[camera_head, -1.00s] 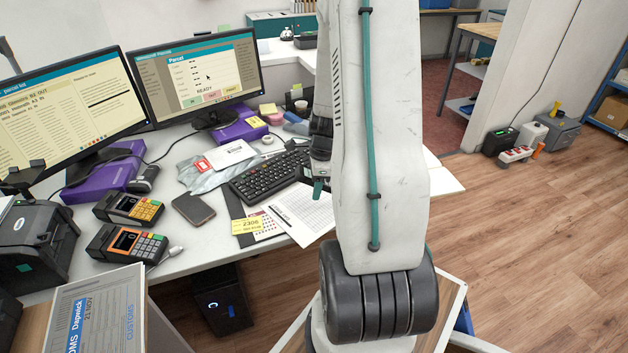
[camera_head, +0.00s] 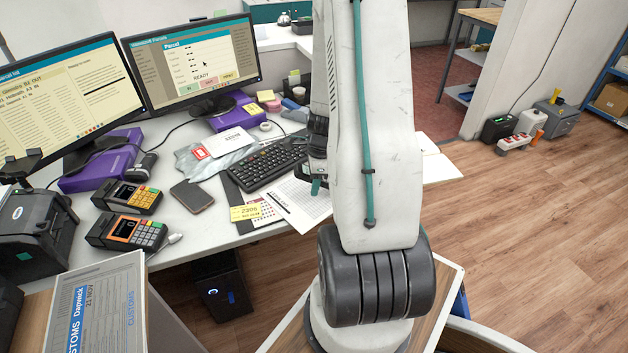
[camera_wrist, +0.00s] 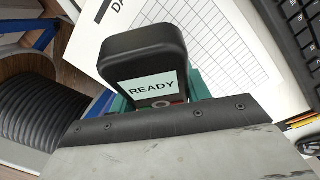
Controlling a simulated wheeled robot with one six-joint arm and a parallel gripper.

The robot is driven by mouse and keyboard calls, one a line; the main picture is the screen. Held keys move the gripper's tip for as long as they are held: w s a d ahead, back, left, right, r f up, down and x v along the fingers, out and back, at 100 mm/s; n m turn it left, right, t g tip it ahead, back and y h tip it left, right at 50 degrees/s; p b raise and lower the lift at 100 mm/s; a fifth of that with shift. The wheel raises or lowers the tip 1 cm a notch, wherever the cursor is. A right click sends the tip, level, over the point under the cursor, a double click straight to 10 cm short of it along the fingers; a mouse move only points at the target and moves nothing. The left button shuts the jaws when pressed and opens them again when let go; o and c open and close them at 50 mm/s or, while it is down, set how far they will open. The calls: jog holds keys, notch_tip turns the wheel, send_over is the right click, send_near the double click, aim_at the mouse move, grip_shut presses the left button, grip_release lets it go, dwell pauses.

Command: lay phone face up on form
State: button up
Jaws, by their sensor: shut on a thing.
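My gripper (camera_head: 316,186) hangs over the right part of the white form (camera_head: 297,203), partly hidden by my arm in the head view. The slab is held tilted, not flat. The gridded form (camera_wrist: 225,60) lies behind it in the wrist view. I cannot tell whether the slab touches the form. Another dark flat phone-like slab (camera_head: 191,196) lies on the desk to the left.
A keyboard (camera_head: 268,166) lies behind the form. A yellow slip (camera_head: 246,212) and a patterned card lie at the form's left. Two card terminals (camera_head: 127,232), a printer (camera_head: 35,240) and two monitors (camera_head: 190,65) stand further left. The desk's front edge is close to the form.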

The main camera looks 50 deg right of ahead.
jog(key=shift+f, duration=0.9)
jog(key=o, duration=1.1)
jog(key=shift+o, duration=0.2)
jog(key=r, duration=0.7)
jog(key=shift+s+d+r, duration=0.35)
jog(key=shift+s, duration=0.05)
